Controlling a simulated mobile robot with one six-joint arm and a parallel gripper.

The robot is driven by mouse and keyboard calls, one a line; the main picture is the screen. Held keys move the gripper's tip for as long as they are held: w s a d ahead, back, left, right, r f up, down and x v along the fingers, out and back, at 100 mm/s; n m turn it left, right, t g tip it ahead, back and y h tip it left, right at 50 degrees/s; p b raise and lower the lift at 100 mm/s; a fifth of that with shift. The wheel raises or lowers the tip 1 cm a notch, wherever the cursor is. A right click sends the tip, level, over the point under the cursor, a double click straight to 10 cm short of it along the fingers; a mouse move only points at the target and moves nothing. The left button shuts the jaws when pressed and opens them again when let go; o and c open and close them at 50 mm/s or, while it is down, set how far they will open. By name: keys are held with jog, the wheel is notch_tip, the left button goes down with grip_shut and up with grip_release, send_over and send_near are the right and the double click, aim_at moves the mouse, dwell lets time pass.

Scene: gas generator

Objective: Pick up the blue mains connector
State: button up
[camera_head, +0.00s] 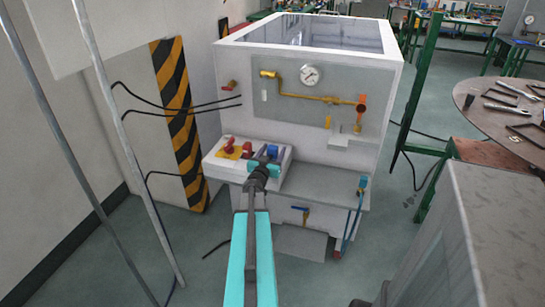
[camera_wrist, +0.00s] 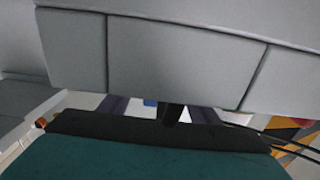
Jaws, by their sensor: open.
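The blue mains connector (camera_head: 272,151) stands on the white sloped control box at the lower left front of the generator. My gripper (camera_head: 264,167) is at that box, just in front of the connector, and overlaps its lower part in the head view. The gripper is open. Whether the fingers touch or surround the connector cannot be told. In the wrist view, a small blue patch shows near the middle, but most of the view is blocked by large grey and dark surfaces.
Red controls (camera_head: 229,141) on a yellow plate sit left of the connector. The generator's panel (camera_head: 308,95) with gauge and brass pipe rises behind. A grey ledge (camera_head: 325,186) lies to the right. Black cables (camera_head: 180,107) run in from the left. A round table (camera_head: 505,100) stands at right.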

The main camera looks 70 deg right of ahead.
jog(key=shift+w+d, duration=0.15)
jog(key=shift+d, duration=1.5)
jog(key=c, duration=1.3)
jog(key=shift+o, duration=0.2)
jog(key=shift+r, duration=0.1)
